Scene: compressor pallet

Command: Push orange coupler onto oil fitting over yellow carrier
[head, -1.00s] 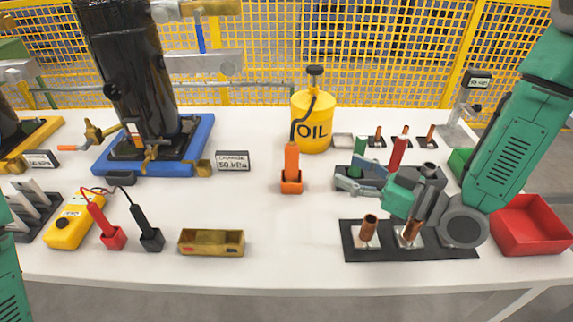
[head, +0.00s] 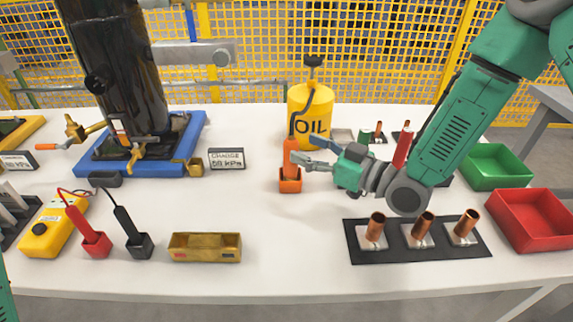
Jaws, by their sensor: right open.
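The orange coupler (head: 290,156) stands upright in an orange holder (head: 290,185) in the middle of the table. A dark hose runs from its top to the yellow oil can (head: 304,105) behind it. My right gripper (head: 306,151) is open, its fingers pointing left at the coupler from its right side. I cannot tell whether the fingers touch it. Part of a yellow carrier (head: 18,132) shows at the far left edge. I cannot make out an oil fitting over it. My left gripper is out of view.
A black compressor (head: 110,75) stands on a blue carrier (head: 195,135). A brass-coloured tray (head: 205,252), yellow meter (head: 52,225) and two probe holders occupy the front left. Copper stubs on a black mat (head: 400,255), a red bin (head: 530,220) and a green bin (head: 495,167) lie right.

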